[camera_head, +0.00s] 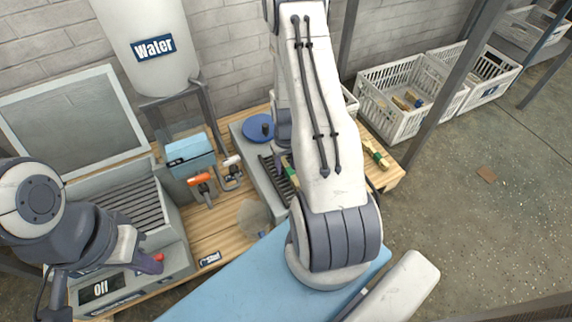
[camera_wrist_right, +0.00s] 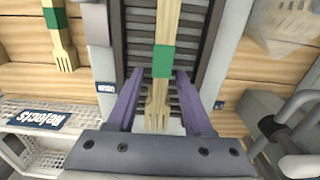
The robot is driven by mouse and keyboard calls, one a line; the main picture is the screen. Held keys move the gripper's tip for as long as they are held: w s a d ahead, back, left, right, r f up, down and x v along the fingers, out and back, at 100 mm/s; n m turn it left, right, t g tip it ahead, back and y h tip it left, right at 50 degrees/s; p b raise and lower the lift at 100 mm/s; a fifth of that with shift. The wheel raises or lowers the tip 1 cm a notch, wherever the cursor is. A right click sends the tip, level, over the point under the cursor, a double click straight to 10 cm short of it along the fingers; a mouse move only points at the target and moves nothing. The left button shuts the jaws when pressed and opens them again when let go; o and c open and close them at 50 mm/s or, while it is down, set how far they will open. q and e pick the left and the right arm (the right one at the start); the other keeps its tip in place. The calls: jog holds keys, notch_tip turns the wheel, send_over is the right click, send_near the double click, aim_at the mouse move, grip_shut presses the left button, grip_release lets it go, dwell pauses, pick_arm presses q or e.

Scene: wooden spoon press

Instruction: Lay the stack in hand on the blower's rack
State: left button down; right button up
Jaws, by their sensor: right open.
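A wooden fork stack with a green band (camera_wrist_right: 163,60) lies along a dark slatted rack (camera_wrist_right: 190,45); whether it touches the slats is unclear. My right gripper (camera_wrist_right: 160,72) is open, its purple fingers on either side of the stack with gaps. In the head view, the stack (camera_head: 291,174) and rack (camera_head: 268,168) are partly hidden by my right arm. The rack is in a grey unit with a blue disc (camera_head: 258,128). My left gripper (camera_head: 148,263) is beside a red knob (camera_head: 154,257) on a grey machine reading "Off" (camera_head: 100,290); its opening is unclear.
Another green-banded wooden piece (camera_head: 375,153) lies on the wooden table's right end, also visible in the wrist view (camera_wrist_right: 61,38). A "Rejects" crate (camera_wrist_right: 62,105) is near the wrist. White crates (camera_head: 395,123) stand beyond the table. A water tank (camera_head: 147,45) stands behind.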

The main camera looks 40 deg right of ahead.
aim_at(286, 164)
notch_tip(286, 164, up, 12)
jog(key=p, duration=0.7)
jog(key=a+r+n, duration=0.5)
jog(key=a+r, duration=0.9)
jog(key=a, duration=0.5)
jog(key=s+a+r+n, duration=0.2)
jog(key=s+a+r, duration=0.3)
jog(key=s, duration=0.3)
jog(key=s+a+r+n+y, duration=0.1)
jog(key=s+a+r+n, duration=0.1)
jog(key=s+a+r, duration=0.2)
jog(key=s+a, duration=0.3)
jog(key=s, duration=0.1)
jog(key=shift+s+r+n, duration=0.15)
jog(key=shift+r+n, duration=0.2)
jog(key=shift+n, duration=0.05)
notch_tip(286, 164, up, 42)
jog(key=p, duration=4.2)
jog(key=shift+r+p, duration=0.2)
jog(key=shift+p, duration=0.15)
